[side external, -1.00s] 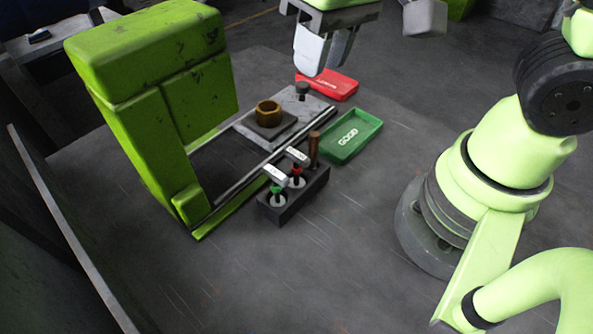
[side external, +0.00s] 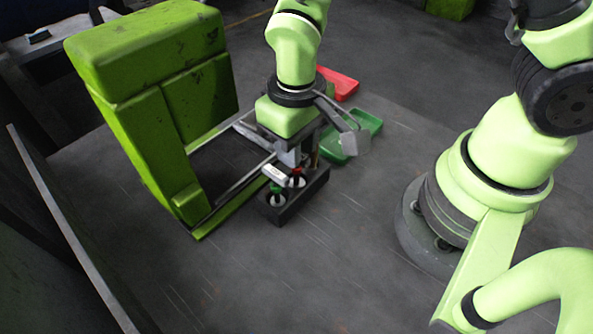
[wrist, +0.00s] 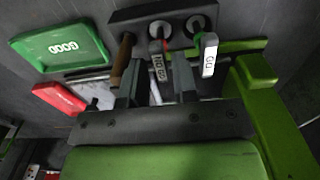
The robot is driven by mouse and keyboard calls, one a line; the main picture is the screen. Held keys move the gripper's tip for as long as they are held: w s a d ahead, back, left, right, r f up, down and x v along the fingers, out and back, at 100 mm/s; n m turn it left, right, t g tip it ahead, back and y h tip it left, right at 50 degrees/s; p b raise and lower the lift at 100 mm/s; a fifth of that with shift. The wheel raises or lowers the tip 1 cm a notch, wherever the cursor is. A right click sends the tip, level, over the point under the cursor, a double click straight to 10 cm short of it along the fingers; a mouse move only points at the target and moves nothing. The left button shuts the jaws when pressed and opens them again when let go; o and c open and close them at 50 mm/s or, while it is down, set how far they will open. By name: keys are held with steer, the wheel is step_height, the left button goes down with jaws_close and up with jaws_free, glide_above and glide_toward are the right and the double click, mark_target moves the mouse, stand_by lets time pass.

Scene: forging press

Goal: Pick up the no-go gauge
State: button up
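The no-go gauge (wrist: 158,66), with a grey "NO GO" tag handle, stands in the dark gauge rack (wrist: 148,16) in the wrist view. In the side external view its red collar (side external: 297,171) shows, while my gripper hides its tag. My gripper (wrist: 159,78) is open, with one finger on each side of the NO GO tag and gaps visible. From the side, my gripper (side external: 291,155) is low, right over the rack's far part. The go gauge (wrist: 209,55), white-tagged with a green collar, stands just right of the right finger.
A brown wooden-handled tool (wrist: 122,60) stands in the rack close to my left finger. The green GOOD tray (wrist: 62,47) and a red tray (wrist: 58,98) lie to the left. The green press frame (side external: 160,85) rises left of the rack; the front floor is clear.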

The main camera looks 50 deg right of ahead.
steer(key=shift+f, duration=0.9)
steer(key=shift+c, duration=0.2)
jaws_close()
steer(key=shift+r, duration=0.2)
